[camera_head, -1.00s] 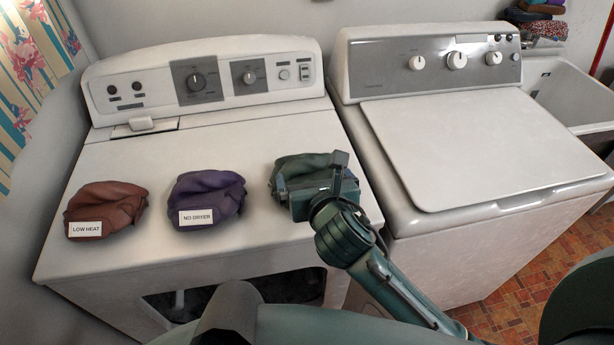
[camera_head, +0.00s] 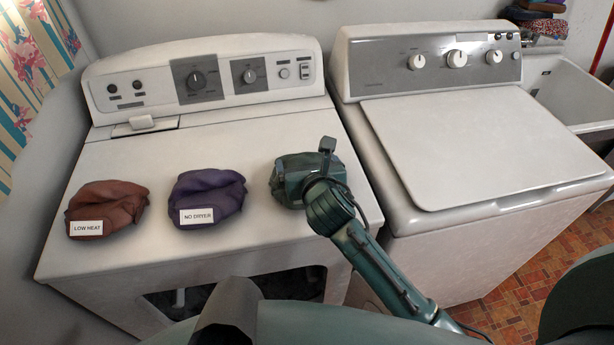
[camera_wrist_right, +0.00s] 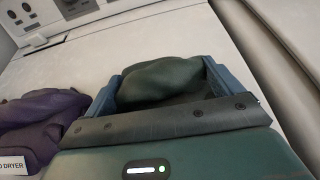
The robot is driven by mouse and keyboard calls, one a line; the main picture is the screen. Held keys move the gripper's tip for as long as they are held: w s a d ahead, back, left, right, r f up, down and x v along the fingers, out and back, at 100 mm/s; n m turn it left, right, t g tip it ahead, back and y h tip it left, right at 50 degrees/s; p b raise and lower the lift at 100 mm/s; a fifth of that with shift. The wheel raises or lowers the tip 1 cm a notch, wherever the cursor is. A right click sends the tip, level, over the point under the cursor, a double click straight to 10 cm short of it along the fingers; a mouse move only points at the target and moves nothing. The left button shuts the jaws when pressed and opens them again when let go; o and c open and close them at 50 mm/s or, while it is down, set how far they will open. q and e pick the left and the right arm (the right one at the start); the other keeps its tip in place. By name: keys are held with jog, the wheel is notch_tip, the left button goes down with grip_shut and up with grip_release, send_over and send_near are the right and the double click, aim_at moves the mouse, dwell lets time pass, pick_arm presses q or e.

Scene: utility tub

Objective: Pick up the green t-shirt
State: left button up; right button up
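The green t-shirt (camera_head: 297,161) lies bunched at the right end of the left machine's white top. It also shows in the right wrist view (camera_wrist_right: 158,80). My right gripper (camera_head: 303,178) is over the shirt and hides part of it in the head view. In the right wrist view, its blue fingers (camera_wrist_right: 160,86) are spread wide, one on each side of the shirt. The shirt lies between them and no clear squeeze shows. The fingertips' exact contact with the cloth cannot be told. My left gripper is not in view.
A purple folded cloth (camera_head: 208,190) labelled NO DRYER lies left of the green one. A brown-red cloth (camera_head: 106,203) labelled LOW HEAT lies farther left. A second white machine (camera_head: 490,135) stands to the right, its lid clear. A sink (camera_head: 570,95) is beyond it.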

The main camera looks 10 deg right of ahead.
jog(key=c, duration=0.7)
jog(key=shift+c, duration=0.3)
jog(key=shift+r, duration=0.1)
